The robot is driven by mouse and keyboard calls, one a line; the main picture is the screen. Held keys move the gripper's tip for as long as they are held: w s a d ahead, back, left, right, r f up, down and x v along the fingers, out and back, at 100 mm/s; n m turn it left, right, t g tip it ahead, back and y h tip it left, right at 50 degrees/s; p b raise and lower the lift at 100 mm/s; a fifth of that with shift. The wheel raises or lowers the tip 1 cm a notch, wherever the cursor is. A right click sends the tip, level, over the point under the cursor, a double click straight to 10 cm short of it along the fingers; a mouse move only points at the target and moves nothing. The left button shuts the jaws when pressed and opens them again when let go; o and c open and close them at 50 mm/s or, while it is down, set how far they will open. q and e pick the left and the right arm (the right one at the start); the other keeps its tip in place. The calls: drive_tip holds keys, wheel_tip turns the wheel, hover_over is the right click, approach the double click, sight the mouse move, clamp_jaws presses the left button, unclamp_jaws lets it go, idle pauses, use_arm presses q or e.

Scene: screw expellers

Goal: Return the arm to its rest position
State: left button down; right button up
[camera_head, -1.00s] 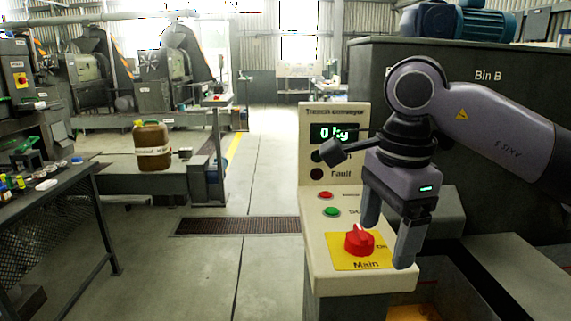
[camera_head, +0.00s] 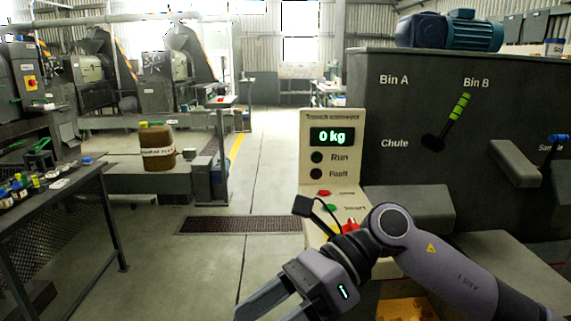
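My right arm (camera_head: 440,262) comes in from the lower right and reaches across the front of the control panel (camera_head: 333,185). My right gripper (camera_head: 262,312) points down and left at the bottom edge, in front of the floor left of the panel. Its two fingers are apart with nothing seen between them; the tips are partly cut off by the frame. The arm partly hides the red main knob (camera_head: 349,226) and the yellow plate under it. The display (camera_head: 332,137) reads 0 kg, and the Run and Fault lamps are dark. My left gripper is not in view.
A dark machine wall (camera_head: 400,110) with a green-striped lever (camera_head: 459,107) stands right of the panel. A workbench (camera_head: 60,190) with small items is at the left. A brown canister (camera_head: 157,148) stands on a ledge behind. The floor between is clear.

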wheel_tip(320, 180, up, 4)
drive_tip(key=w+m+t+y+p, duration=0.2)
drive_tip(key=m+t+y, duration=0.3)
drive_tip(key=m+y, duration=0.7)
drive_tip(key=w+d+f+m+t+h+p, duration=0.1)
drive_tip(key=w+d+f+m+t+h, duration=0.3)
drive_tip(key=m+t, duration=0.65)
drive_tip(key=w+d+f+m+t+h+p, duration=0.15)
drive_tip(key=d+f+m+t+h, duration=0.55)
drive_tip(key=m, duration=0.7)
drive_tip(key=s+d+f+m+g+h, duration=0.2)
drive_tip(key=s+d+f+m+h, duration=0.1)
drive_tip(key=f, duration=0.4)
drive_tip(key=s+d+f+m+g+h, duration=0.1)
drive_tip(key=s+d+f+m+h, duration=0.3)
drive_tip(key=s+f+m, duration=0.3)
drive_tip(key=s+d+f+m+g+h+p, duration=0.1)
drive_tip(key=s+d+f+m+h, duration=0.3)
drive_tip(key=f, duration=0.5)
drive_tip(key=shift+s+d+f+m+g, duration=0.25)
drive_tip(key=shift+s+d+m+g, duration=0.3)
drive_tip(key=shift+m+g, duration=0.25)
